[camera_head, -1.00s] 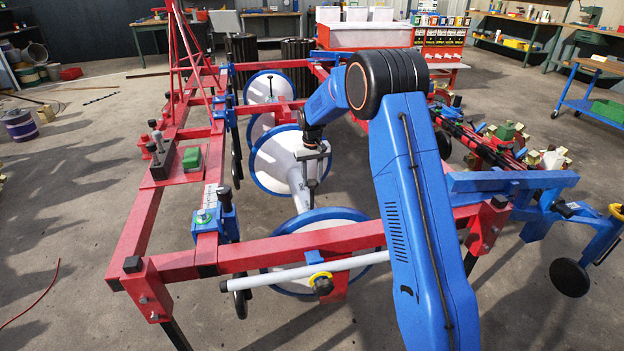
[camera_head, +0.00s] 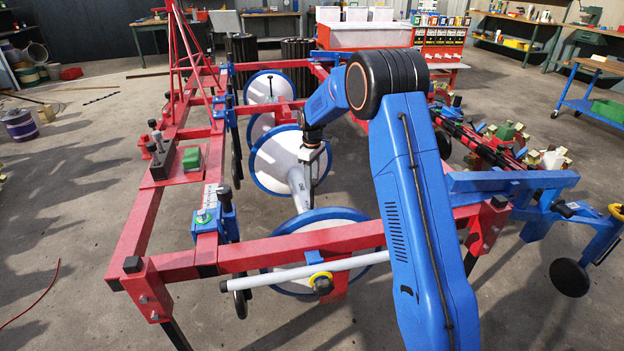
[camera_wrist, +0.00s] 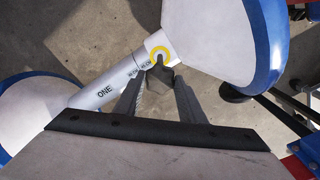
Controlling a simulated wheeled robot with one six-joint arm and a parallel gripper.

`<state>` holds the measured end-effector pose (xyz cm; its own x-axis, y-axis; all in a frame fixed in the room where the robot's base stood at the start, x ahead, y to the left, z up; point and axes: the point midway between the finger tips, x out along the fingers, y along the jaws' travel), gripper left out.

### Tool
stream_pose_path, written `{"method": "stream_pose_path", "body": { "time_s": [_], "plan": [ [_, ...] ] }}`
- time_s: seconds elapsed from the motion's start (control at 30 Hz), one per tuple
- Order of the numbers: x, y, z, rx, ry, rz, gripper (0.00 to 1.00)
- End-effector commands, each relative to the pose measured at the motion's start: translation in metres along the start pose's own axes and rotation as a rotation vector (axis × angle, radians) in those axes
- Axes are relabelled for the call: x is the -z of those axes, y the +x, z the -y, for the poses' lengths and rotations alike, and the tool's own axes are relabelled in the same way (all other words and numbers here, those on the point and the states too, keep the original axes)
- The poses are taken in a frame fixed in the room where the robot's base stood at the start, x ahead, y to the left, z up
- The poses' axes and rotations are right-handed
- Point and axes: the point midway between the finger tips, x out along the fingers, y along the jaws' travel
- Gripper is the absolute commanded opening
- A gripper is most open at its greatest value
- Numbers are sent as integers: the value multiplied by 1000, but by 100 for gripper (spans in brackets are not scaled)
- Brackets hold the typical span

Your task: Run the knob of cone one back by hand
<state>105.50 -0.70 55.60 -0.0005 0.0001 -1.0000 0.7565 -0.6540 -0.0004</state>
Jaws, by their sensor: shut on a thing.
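A pale tube marked ONE (camera_wrist: 104,93) runs between white, blue-rimmed discs in the wrist view. A dark grey knob (camera_wrist: 159,76) sits at the ring, between the fingertips of my gripper (camera_wrist: 158,84). My gripper is shut on the knob. In the head view my gripper (camera_head: 313,170) is at the white tube (camera_head: 299,188) between the middle disc (camera_head: 275,160) and the near disc (camera_head: 320,221). The knob is hard to make out there.
A red frame (camera_head: 146,222) surrounds the discs, with a crossbar (camera_head: 300,246) in front. A green-buttoned block (camera_head: 191,158) sits on the left rail. Open concrete floor is at left.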

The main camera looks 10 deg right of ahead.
Motion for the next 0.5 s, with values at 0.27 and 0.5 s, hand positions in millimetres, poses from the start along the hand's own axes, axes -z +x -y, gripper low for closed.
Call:
{"method": "stream_pose_path", "body": {
  "time_s": [0.27,0.5],
  "plan": [
    [1,-1,0,-2,-61,-2,14],
    [1,-1,0,-2,-68,-2,14]
  ]
}}
